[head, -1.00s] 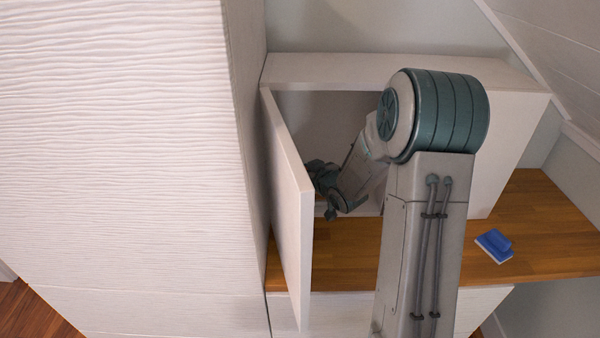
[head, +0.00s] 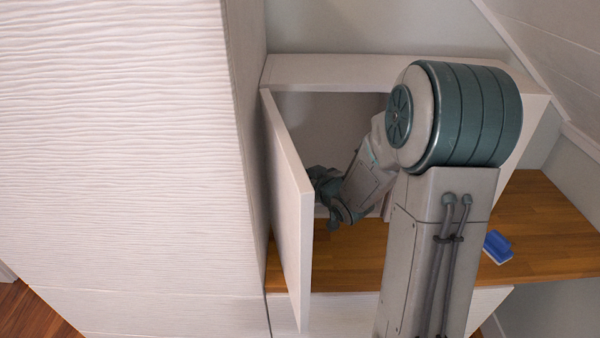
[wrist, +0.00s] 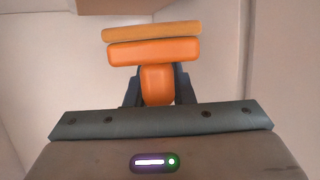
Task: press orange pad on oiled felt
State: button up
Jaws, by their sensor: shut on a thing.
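In the wrist view, my gripper (wrist: 157,88) is shut on the handle of the orange pad (wrist: 153,51). The pad's wide block lies crosswise beyond the fingers. A duller orange strip (wrist: 151,31) lies just past the block; I cannot tell whether it is part of the pad. In the head view, my arm reaches into the open white cabinet (head: 400,70), with the wrist at the opening behind the door's edge. The pad and fingertips are hidden there. I cannot make out the oiled felt in either view.
The cabinet door (head: 290,210) stands open towards me, left of my arm. A tall white ribbed unit (head: 120,150) fills the left side. A tan edge (wrist: 125,6) crosses the wrist view's top.

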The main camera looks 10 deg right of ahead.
jog(key=s, duration=0.2)
jog(key=s+a+b, duration=0.1)
jog(key=s, duration=0.2)
jog(key=shift+s, duration=0.1)
jog(key=s+b, duration=0.2)
jog(key=b, duration=0.2)
jog(key=s+a+b, duration=0.1)
jog(key=s+b, duration=0.2)
jog(key=b, duration=0.2)
jog(key=shift+s+a, duration=0.1)
jog(key=shift+s, duration=0.25)
